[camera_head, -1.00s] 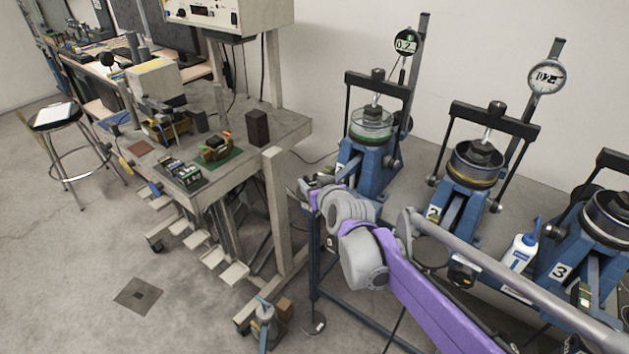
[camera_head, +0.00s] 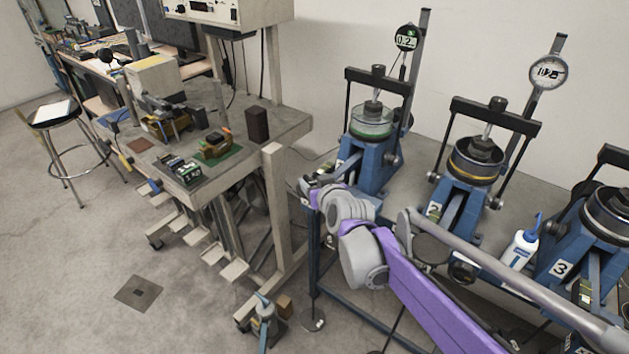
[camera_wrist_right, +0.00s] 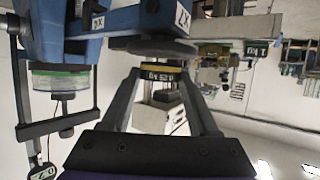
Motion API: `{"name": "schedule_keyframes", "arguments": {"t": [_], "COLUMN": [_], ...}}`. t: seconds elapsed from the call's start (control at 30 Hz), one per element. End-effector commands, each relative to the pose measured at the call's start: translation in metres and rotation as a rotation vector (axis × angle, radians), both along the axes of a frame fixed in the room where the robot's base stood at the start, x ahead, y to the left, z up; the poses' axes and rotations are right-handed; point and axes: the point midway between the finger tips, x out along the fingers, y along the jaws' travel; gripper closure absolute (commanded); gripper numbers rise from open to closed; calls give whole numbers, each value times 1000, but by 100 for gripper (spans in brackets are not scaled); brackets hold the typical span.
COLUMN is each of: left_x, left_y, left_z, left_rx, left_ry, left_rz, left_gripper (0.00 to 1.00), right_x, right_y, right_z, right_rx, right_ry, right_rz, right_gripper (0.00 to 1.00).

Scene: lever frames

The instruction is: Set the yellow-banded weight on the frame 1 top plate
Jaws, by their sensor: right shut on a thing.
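In the right wrist view, which is upside down, my right gripper (camera_wrist_right: 160,76) is shut on the yellow-banded weight (camera_wrist_right: 164,80), a dark disc marked 0.25 kg. A wide grey round plate (camera_wrist_right: 155,48) lies right against it in the picture, on its under side; I cannot tell whether they touch. In the head view my right gripper (camera_head: 312,190) is small, beside the front of blue frame 1 (camera_head: 369,160), and the weight cannot be made out. Frame 1's green-ringed cell (camera_wrist_right: 62,80) also shows in the wrist view. My left gripper is not in view.
Frame 2 (camera_head: 460,200) and frame 3 (camera_head: 590,235) stand to the right, with a white bottle (camera_head: 520,248) between them. A workbench (camera_head: 290,128) with small parts stands to the left, with a stool (camera_head: 55,118) beyond. The floor at lower left is mostly clear.

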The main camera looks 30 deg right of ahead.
Motion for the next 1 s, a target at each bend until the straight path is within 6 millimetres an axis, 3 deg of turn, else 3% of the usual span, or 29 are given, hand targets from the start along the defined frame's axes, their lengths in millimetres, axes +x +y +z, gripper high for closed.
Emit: {"name": "schedule_keyframes", "arguments": {"t": [0.9, 0.93, 1.0], "left_x": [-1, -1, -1], "left_y": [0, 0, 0], "left_z": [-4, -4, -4], "left_rx": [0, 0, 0], "left_ry": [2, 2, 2], "left_rz": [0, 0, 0], "left_gripper": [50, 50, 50], "right_x": [0, 0, 0], "right_y": [0, 0, 0], "right_z": [-7, -7, -7], "right_rx": [0, 0, 0], "right_ry": [-1, -1, -1], "right_rz": [0, 0, 0], "right_gripper": [94, 34, 22]}}
